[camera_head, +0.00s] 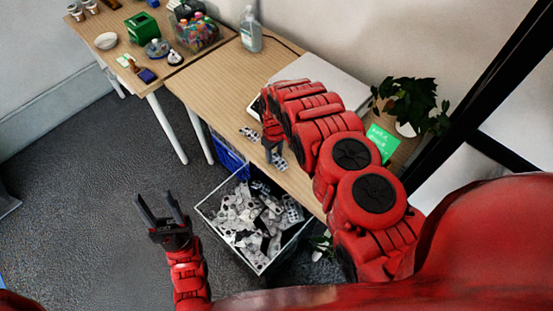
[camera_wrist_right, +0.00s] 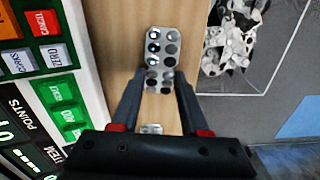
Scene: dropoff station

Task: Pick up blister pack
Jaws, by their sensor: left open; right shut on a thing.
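A silver blister pack with round pockets shows in the right wrist view (camera_wrist_right: 163,47), between the fingers of my right gripper (camera_wrist_right: 159,75). The right gripper is shut on this pack, over the wooden table. In the head view the pack (camera_head: 280,161) shows by the right fingertips near the table's front edge. A second blister pack (camera_head: 249,134) lies on the table to the left of that gripper. Part of a pack (camera_wrist_right: 151,128) also shows lower between the fingers in the wrist view. My left gripper (camera_head: 157,200) is open and empty above the floor.
A bin (camera_head: 207,208) full of blister packs stands on the floor before the table. A blue crate (camera_head: 228,156) is under the table. A panel with coloured buttons (camera_wrist_right: 50,95) lies left of the pack. A plant (camera_head: 410,100) and a bottle (camera_head: 251,30) stand farther back.

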